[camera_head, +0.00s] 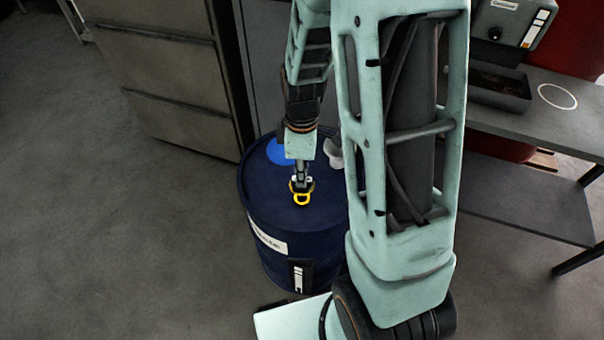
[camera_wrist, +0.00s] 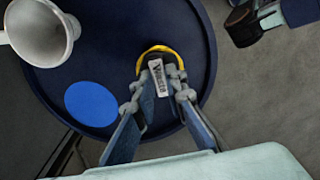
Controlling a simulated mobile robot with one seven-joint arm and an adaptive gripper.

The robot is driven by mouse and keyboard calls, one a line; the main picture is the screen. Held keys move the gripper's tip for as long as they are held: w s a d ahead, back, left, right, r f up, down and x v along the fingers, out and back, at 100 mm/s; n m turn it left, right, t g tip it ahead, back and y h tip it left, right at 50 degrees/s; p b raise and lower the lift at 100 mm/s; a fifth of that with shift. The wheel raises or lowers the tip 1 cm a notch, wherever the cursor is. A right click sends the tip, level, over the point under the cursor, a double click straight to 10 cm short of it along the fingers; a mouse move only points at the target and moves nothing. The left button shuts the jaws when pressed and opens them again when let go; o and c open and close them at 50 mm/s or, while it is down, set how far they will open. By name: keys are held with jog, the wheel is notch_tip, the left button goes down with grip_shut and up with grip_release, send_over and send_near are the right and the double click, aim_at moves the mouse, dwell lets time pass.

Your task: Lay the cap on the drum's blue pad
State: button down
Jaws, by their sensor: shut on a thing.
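The cap (camera_head: 301,199), dark with a yellow loop and a white label, is between the fingers of my gripper (camera_head: 302,181). It also shows in the wrist view (camera_wrist: 157,52), where my gripper (camera_wrist: 160,88) is shut on it. The dark blue drum (camera_head: 262,205) stands upright below. The round bright blue pad (camera_wrist: 92,103) lies on the drum's top, to the left of the cap in the wrist view. In the head view the pad (camera_head: 279,153) is behind the gripper and partly hidden by my arm. I cannot tell how high the cap is above the drum top.
A pale funnel (camera_wrist: 40,31) is on the drum top near its edge, at the upper left of the wrist view. A grey drawer cabinet (camera_head: 170,75) stands behind the drum. A grey workbench (camera_head: 565,120) is at the right. The floor at left is clear.

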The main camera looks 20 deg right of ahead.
jog(key=w+m+p, duration=0.3)
jog(key=w+p, duration=0.1)
jog(key=w, duration=1.5)
jog(key=shift+d+f+b, duration=0.1)
jog(key=shift+f+b, duration=1.95)
jog(key=shift+f, duration=0.9)
jog(key=c, duration=1.9)
grip_release()
jog(key=shift+r, duration=0.1)
